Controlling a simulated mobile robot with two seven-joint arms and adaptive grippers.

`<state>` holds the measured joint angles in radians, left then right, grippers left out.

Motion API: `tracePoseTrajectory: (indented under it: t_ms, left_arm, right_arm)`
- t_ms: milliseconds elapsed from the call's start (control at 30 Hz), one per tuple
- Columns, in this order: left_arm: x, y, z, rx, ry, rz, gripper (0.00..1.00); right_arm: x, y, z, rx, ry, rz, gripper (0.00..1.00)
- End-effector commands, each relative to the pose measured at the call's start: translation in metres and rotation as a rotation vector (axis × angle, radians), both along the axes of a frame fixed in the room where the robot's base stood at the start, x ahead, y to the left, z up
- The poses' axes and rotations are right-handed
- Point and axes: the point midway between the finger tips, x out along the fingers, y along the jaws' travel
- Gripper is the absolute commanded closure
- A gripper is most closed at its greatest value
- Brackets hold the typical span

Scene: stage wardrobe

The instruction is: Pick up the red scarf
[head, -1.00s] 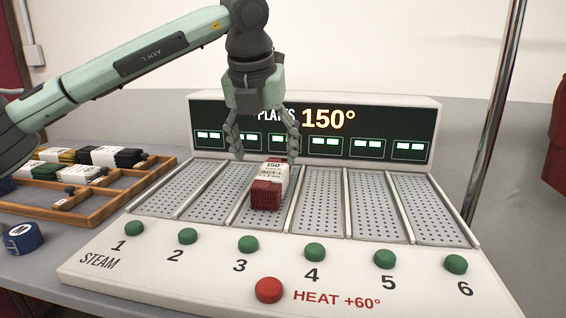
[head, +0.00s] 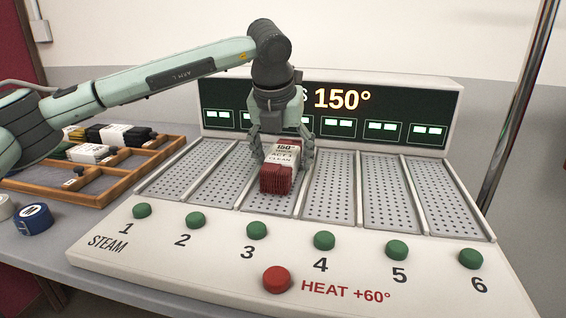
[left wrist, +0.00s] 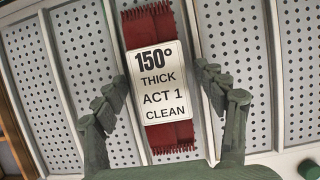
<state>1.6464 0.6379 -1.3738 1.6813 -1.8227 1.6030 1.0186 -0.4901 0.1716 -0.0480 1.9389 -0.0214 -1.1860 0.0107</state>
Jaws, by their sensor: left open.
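The red scarf (head: 276,180) lies folded on the perforated plate behind button 3. A white label on it reads 150°, THICK, ACT 1, CLEAN in the left wrist view, where the scarf (left wrist: 170,136) runs lengthwise between my fingers. My left gripper (head: 282,160) is lowered over the scarf with one finger on each side. In the left wrist view its fingers (left wrist: 165,100) are spread, with gaps to the scarf on both sides. My right gripper is not in view.
The steam panel (head: 190,262) has several green buttons and one red HEAT button (head: 277,280) in front. The other plates (head: 388,190) are bare. A wooden tray (head: 92,196) with folded items stands left, beside a blue tape roll (head: 34,219). A metal pole (head: 515,115) rises at right.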

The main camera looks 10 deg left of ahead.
Motion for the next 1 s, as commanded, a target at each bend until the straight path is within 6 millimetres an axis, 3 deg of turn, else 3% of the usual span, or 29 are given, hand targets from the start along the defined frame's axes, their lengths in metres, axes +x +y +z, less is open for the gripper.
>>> tracePoseTrajectory:
  t_ms: [67, 533, 833, 1000]
  left_arm:
    - [0.000, 0.000, 0.000, 0.000, 0.000, 0.000, 0.28]
    - [0.000, 0.000, 0.000, 0.000, 0.001, 0.000, 0.85]
    - [0.000, 0.000, 0.003, 0.000, -0.001, 0.001, 0.85]
    - [0.000, 0.000, 0.016, -0.001, -0.002, 0.001, 0.85]
  right_arm:
    - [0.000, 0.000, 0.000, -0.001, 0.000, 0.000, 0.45]
    - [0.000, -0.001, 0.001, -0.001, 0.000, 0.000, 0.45]
    - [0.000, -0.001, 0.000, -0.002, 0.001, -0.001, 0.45]
    - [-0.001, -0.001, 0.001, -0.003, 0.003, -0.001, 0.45]
